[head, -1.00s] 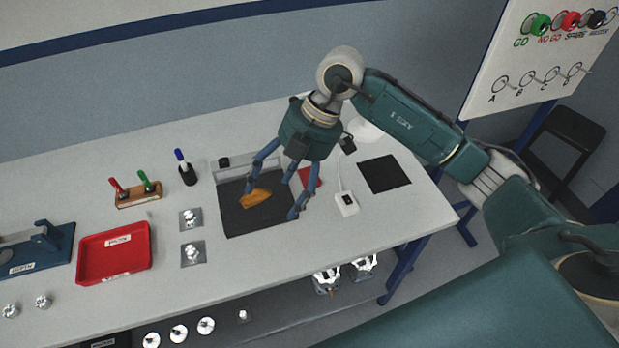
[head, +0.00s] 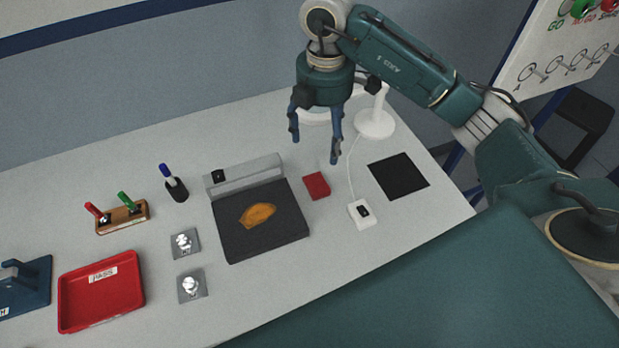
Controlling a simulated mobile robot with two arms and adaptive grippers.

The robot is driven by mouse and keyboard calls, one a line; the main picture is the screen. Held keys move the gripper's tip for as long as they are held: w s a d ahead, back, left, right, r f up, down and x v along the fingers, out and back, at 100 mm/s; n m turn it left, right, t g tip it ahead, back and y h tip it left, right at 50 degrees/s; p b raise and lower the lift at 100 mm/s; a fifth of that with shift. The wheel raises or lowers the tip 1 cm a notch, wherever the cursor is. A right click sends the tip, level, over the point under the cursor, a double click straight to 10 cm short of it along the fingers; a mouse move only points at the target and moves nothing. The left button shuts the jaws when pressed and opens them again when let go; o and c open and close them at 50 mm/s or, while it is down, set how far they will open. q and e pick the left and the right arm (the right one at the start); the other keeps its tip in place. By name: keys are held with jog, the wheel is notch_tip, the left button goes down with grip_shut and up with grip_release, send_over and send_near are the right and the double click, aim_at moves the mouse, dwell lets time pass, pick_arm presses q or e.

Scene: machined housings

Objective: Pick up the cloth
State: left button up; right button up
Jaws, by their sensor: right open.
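The orange cloth (head: 257,215) lies on a dark square plate (head: 262,243) with a grey raised bar along its back edge. It looks like a small, flattened, half-moon-shaped piece. My right gripper (head: 314,150) has blue fingers spread apart and holds nothing. In the picture it is above and to the right of the cloth, near the back of the bench, clear of the cloth. My left gripper is not in view.
A red block (head: 317,185) is right of the plate. A white corded box (head: 362,213), a lamp-like white stand (head: 375,123) and a black mat (head: 398,176) lie further right. A red tray (head: 101,290) and two metal parts on grey squares (head: 185,243) are left.

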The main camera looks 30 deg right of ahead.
notch_tip(320, 180, down, 5)
jog(key=b, duration=0.6)
send_over(317, 184)
jog(key=f, duration=0.6)
jog(key=shift+s+d+f, duration=0.15)
jog(key=shift+d+f, duration=0.05)
jog(key=shift+f, duration=0.1)
jog(key=shift+a+f+p, duration=0.2)
jog(key=shift+f+p, duration=0.7)
jog(key=shift+f, duration=2.1)
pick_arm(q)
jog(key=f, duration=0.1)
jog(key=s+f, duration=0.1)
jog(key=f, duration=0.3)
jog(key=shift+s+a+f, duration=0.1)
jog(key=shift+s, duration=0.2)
pick_arm(e)
jog(key=c, duration=1.3)
